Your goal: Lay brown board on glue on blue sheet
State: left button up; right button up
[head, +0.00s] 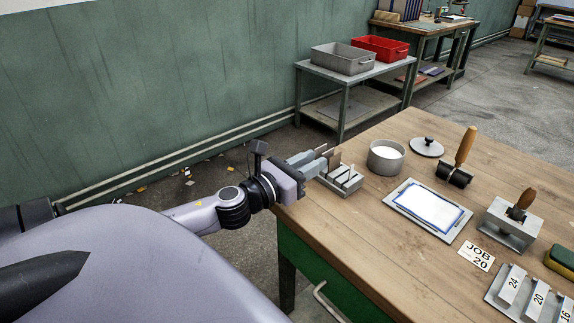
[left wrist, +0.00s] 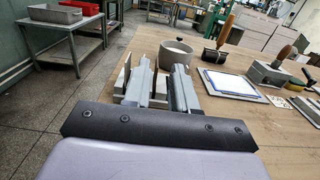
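My left gripper (head: 325,158) is at the table's left corner, by a grey slotted rack (head: 344,184) with thin boards standing on edge. One brown board (head: 335,158) shows just past the fingertips. In the left wrist view the fingers (left wrist: 160,76) are apart, and I see no board clearly held between them. A pale board edge (left wrist: 126,72) stands left of the left finger. The blue sheet (head: 461,217) lies on a grey plate (head: 393,192), with a white area, apparently glue, inside its blue border. My right gripper is not in view.
Behind the rack stand a glue pot (head: 385,158) and a lid (head: 427,147). A wooden-handled roller (head: 455,175) and a grey block with a handle (head: 509,227) stand around the plate. A "JOB 20" card (head: 476,256) and numbered blocks (head: 511,285) lie in front.

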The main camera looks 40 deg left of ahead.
pick_arm(q)
jog(key=s, duration=0.4)
jog(key=shift+s+a+f+b, duration=0.15)
jog(key=shift+s+b, duration=0.15)
jog(key=shift+s, duration=0.1)
jog(key=shift+s+a, duration=0.1)
jog(key=shift+s, duration=0.75)
